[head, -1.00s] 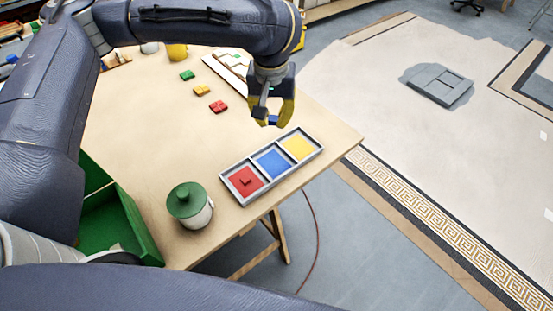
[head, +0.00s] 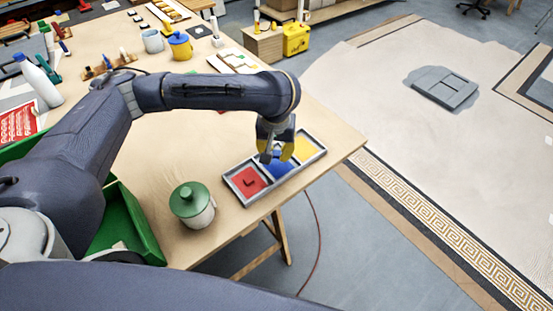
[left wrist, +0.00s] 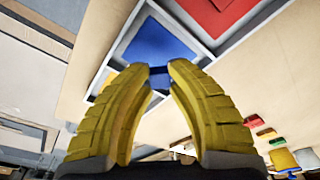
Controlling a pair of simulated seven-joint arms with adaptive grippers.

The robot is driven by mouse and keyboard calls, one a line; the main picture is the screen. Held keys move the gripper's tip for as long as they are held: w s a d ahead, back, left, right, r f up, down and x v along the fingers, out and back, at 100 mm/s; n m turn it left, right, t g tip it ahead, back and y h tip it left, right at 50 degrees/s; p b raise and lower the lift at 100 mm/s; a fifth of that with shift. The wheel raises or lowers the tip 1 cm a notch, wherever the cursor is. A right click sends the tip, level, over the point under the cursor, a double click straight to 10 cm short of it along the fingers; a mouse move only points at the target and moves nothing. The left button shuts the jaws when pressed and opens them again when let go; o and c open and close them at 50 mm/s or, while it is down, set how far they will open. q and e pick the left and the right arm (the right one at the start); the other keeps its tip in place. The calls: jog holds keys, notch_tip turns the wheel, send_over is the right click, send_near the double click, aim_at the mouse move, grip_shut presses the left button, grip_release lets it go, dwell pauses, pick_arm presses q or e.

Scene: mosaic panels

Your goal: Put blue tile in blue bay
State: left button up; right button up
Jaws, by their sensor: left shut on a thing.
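My left gripper (head: 275,156) is over the middle of a grey three-bay tray (head: 231,187). In the left wrist view its yellow fingertips (left wrist: 159,72) are shut on a small blue tile (left wrist: 158,70). The blue bay (head: 280,168) is the middle one, partly hidden by the gripper. It also shows in the left wrist view (left wrist: 160,42), just beyond the fingertips. I cannot tell whether the tile touches the bay floor. The red bay (head: 240,186) is to the left with a red piece in it, and the yellow bay (head: 305,148) is to the right. My right gripper is not in view.
A pot with a green lid (head: 191,205) stands left of the tray, near the table's front edge. A green bin (head: 128,220) is further left. The tray lies close to the table's right edge. My left arm hides part of the table.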

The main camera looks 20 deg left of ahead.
aim_at(277, 157)
pick_arm(q)
jog(key=shift+f, duration=1.85)
jog(key=o, duration=0.6)
jog(key=shift+f, duration=0.1)
jog(key=shift+c, duration=0.2)
notch_tip(277, 157, up, 12)
jog(key=s, duration=0.1)
jog(key=shift+s+d, duration=0.15)
jog(key=shift+s, duration=0.15)
